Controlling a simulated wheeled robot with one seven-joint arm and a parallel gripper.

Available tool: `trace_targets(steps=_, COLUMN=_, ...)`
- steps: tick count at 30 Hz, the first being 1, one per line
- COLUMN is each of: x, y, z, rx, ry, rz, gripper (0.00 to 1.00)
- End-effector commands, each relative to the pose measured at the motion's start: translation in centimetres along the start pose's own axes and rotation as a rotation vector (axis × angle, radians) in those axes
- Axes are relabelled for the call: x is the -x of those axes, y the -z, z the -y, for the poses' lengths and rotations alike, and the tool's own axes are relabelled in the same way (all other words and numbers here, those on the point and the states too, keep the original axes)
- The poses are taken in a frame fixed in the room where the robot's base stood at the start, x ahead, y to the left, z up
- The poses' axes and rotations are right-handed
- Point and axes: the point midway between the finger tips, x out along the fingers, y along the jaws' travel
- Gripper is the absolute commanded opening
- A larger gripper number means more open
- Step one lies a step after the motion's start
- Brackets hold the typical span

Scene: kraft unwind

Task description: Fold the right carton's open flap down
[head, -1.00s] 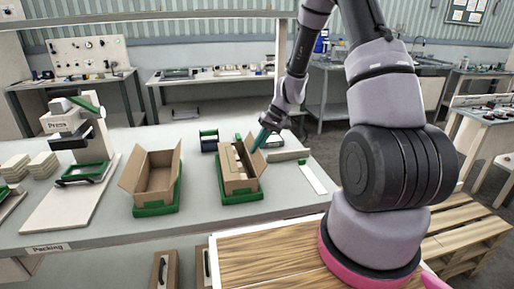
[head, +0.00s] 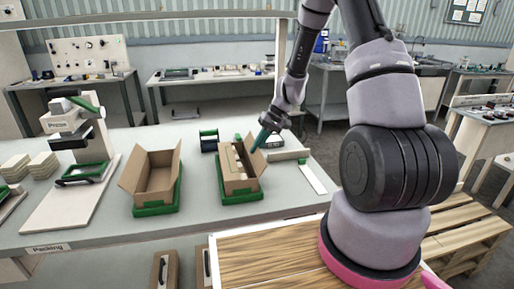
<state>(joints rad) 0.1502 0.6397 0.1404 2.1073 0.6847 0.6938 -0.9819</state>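The right carton (head: 241,187) is a brown cardboard box in a green tray (head: 243,197) on the grey packing table. Its top is open, with pale contents (head: 237,160) inside. Its open flap (head: 256,160) stands up on the right side, leaning outward. My gripper (head: 259,141), with teal fingers, points down and left at this flap's upper edge. The fingertips are at or very close to the flap; I cannot tell whether they touch. The fingers look close together, but their gap is hidden from this angle.
An open, empty-looking left carton (head: 157,181) sits in its own green tray. A press (head: 72,128) stands further left. A dark, green-edged holder (head: 209,141) is behind the cartons. A white strip (head: 312,178) lies to the right; the table front is clear.

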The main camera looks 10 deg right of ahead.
Motion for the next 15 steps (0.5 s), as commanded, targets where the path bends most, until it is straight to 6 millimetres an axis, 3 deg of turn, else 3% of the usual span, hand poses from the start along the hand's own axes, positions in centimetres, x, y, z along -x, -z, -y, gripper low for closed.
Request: trace_targets(steps=15, x=-0.1, y=0.0, z=1.0, rx=0.009, ry=-0.157, rz=0.0, gripper=0.0)
